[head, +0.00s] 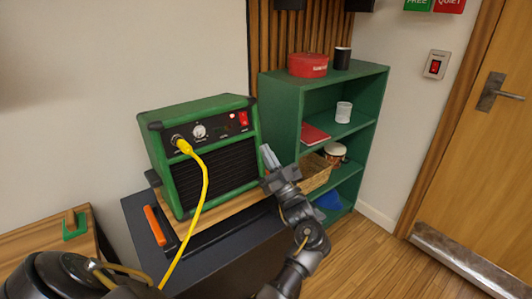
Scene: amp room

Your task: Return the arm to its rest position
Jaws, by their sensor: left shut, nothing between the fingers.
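My left gripper (269,156) is shut and empty, fingers pointing up. It is in front of the gap between the green amplifier (218,170) and the green shelf (283,112); I cannot tell whether it touches either. My left arm reaches up to it from the bottom of the head view. The amplifier stands upright, with a yellow cable (204,190) plugged into its front panel. A small red light and a red switch (243,118) show on that panel. My right gripper is not in view.
The amplifier is on a wooden board over a dark cabinet (135,212). An orange-handled object (154,225) lies at its left. The shelf holds a red tin (308,65), a black cup (342,58), a white mug (343,112) and a basket (316,172). Open floor (365,260) lies right.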

